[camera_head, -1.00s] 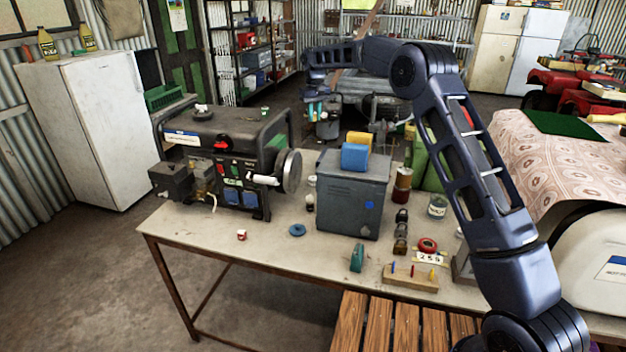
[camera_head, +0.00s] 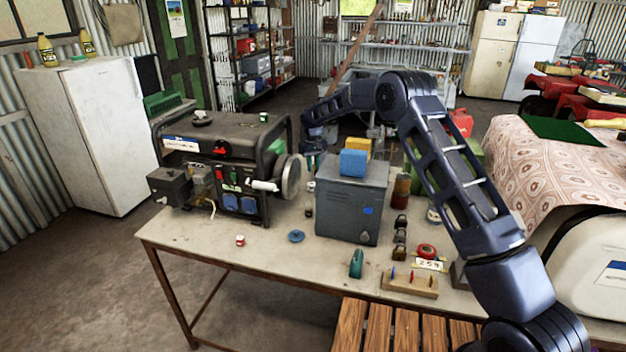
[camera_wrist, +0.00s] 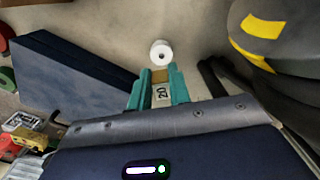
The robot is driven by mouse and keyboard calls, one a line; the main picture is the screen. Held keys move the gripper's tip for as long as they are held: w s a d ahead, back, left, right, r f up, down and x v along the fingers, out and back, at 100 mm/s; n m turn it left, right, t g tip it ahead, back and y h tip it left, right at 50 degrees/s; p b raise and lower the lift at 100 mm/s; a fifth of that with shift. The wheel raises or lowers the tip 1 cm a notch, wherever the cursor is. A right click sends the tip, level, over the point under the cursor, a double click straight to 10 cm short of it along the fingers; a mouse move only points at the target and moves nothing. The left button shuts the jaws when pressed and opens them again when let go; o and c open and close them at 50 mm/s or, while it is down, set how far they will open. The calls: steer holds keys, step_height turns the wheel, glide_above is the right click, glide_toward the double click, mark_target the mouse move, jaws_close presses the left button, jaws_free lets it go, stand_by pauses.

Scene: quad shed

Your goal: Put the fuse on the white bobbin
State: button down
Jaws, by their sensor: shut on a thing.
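The white bobbin (camera_wrist: 161,53) stands on the bench top just ahead of my fingertips in the wrist view, with a dark hole in its middle. My gripper (camera_wrist: 161,78) has teal fingers shut on the fuse (camera_wrist: 162,93), which is pale with the number 20 and a brownish end cap towards the bobbin. The fuse appears apart from the bobbin; its height above it is unclear. In the head view my gripper (camera_head: 313,160) is between the generator and the grey box, where the fuse is too small to make out.
The grey metal box (camera_head: 352,205) carries blue and yellow blocks and stands close beside my gripper. The generator (camera_head: 225,165) with its round wheel is on the other side. A blue disc (camera_head: 296,236) and a small red-and-white item (camera_head: 240,240) lie on the open front bench.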

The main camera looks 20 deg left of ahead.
mark_target(313, 185)
steer(key=shift+f, duration=3.35)
steer(key=shift+f, duration=0.1)
steer(key=c, duration=1.3)
jaws_free()
